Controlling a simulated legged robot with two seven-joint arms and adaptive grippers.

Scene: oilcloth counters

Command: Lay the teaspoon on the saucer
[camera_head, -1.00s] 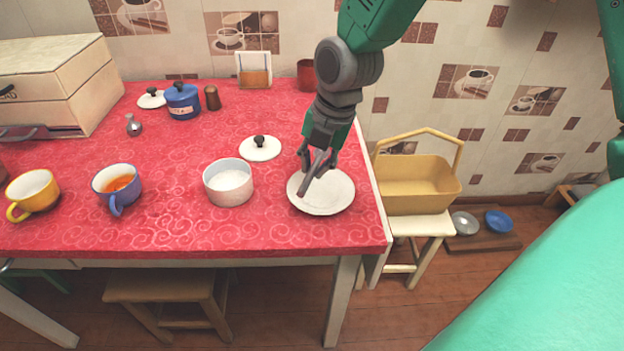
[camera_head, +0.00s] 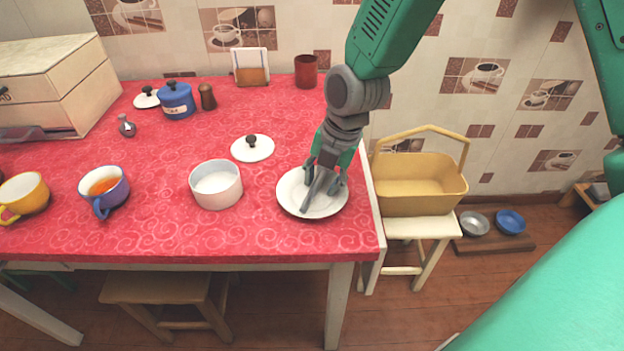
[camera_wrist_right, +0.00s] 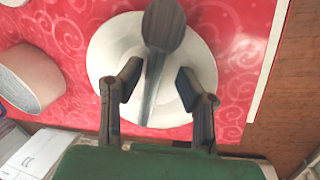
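The white saucer (camera_head: 333,207) lies near the right edge of the red-covered table, and it fills the middle of the wrist view (camera_wrist_right: 105,60). The grey teaspoon (camera_wrist_right: 163,28) is over the saucer, its bowl at the top of the wrist view and its handle running down between my fingers. My right gripper (camera_wrist_right: 158,80) is open, with a gap on each side of the handle. In the head view my right gripper (camera_head: 325,188) is low over the saucer and partly hides the spoon. I cannot tell whether the whole spoon touches the saucer. My left gripper is not in view.
A white pot (camera_head: 216,190) stands left of the saucer, with a white lid (camera_head: 252,150) behind it. A blue cup (camera_head: 107,196) and a yellow cup (camera_head: 22,196) are farther left. A yellow basket (camera_head: 420,190) sits on a stool beyond the table's right edge.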

